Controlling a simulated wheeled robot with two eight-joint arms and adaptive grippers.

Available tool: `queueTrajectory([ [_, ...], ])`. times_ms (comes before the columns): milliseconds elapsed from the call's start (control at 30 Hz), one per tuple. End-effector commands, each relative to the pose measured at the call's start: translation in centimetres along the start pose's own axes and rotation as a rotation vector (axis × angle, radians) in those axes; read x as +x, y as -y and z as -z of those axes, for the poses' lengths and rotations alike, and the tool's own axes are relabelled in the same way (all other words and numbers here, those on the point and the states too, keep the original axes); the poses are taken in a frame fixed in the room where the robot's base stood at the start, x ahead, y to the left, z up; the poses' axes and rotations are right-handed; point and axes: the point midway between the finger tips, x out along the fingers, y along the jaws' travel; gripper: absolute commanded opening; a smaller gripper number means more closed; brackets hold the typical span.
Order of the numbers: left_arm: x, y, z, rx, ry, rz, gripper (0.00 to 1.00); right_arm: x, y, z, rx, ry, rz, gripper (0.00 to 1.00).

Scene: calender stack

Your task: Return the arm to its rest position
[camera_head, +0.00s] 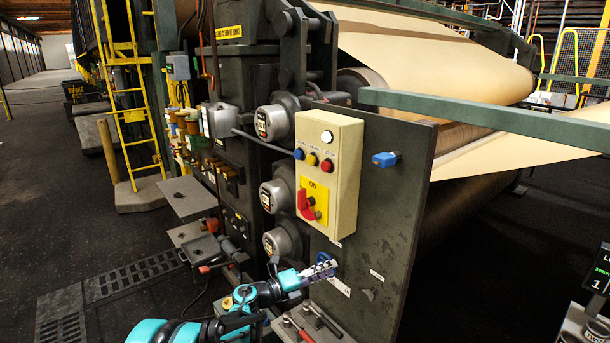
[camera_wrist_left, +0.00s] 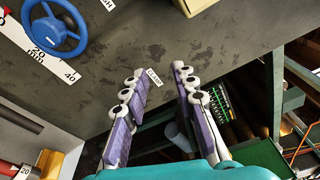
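My left arm, teal and black, comes in from the bottom left of the head view. Its gripper (camera_head: 325,268) is low in front of the dark machine plate (camera_head: 385,215), close to a small blue handwheel (camera_head: 322,257). In the left wrist view the gripper (camera_wrist_left: 158,74) has its two purple-padded fingers apart, with nothing between them. The blue handwheel (camera_wrist_left: 56,30) is at the upper left of that view, beside a millimetre scale (camera_wrist_left: 20,42), clear of the fingers. My right gripper is not in view.
A cream control box (camera_head: 329,170) with buttons and a red switch is above the gripper. A small tool shelf (camera_head: 285,328) is just below it. A green rail (camera_head: 480,110) juts right. A yellow ladder (camera_head: 128,95) stands left; open floor (camera_head: 50,220) lies at left.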

Motion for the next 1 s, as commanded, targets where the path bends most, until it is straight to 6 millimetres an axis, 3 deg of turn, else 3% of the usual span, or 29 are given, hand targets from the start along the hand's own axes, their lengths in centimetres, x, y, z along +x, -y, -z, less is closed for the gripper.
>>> queueTrajectory([
  [33, -1.1, 3.1, -2.1, -0.050, 0.094, 0.023, 0.28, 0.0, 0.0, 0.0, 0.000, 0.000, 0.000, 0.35],
  [100, -3.1, 7.0, -5.5, -0.144, 0.249, 0.060, 0.28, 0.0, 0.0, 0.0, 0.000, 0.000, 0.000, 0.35],
  [200, -7.1, 11.3, -9.3, -0.296, 0.460, 0.105, 0.28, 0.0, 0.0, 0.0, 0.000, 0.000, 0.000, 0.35],
  [333, -13.5, 14.4, -12.2, -0.519, 0.720, 0.147, 0.28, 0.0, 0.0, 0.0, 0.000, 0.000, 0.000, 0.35],
  [467, -20.6, 15.0, -12.2, -0.773, 0.957, 0.168, 0.28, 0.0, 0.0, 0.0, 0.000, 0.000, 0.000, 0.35],
  [567, -25.9, 13.9, -10.0, -0.985, 1.122, 0.165, 0.28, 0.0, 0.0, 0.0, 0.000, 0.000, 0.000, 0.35],
  [667, -30.6, 11.9, -6.0, -1.209, 1.269, 0.144, 0.28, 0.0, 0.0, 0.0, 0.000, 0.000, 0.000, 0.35],
  [800, -35.6, 8.3, 2.2, -1.536, 1.438, 0.075, 0.28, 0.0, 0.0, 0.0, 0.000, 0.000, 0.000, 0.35],
  [1000, -39.0, 4.5, 14.1, -1.915, 1.569, -0.068, 0.28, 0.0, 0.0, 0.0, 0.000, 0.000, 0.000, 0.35],
])
